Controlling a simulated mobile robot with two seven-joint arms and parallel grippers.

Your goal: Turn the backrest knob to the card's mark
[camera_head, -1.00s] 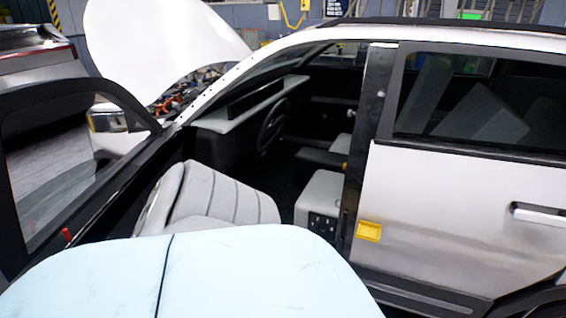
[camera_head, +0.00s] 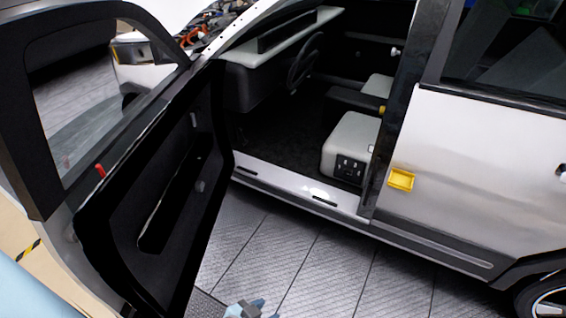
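No knob or card mark can be made out at this size. Inside the open front doorway of the white car, a pale grey seat block (camera_head: 350,134) has a dark side panel (camera_head: 349,167) with several small light details. A small yellow part (camera_head: 383,110) shows behind it, beside the pillar. A yellow rectangular holder (camera_head: 401,180) is on the car's side, right of the doorway; no writing on it can be read. Neither gripper is clearly visible. A small blue-grey part (camera_head: 245,309) shows at the bottom edge, mostly cut off; I cannot tell what it is.
The open front door (camera_head: 170,190) stands at the left, with a red pin (camera_head: 100,170) on its sill. The door sill (camera_head: 300,193) crosses below the opening. The grey tiled floor (camera_head: 330,255) in front of it looks clear. The steering wheel (camera_head: 304,62) is inside.

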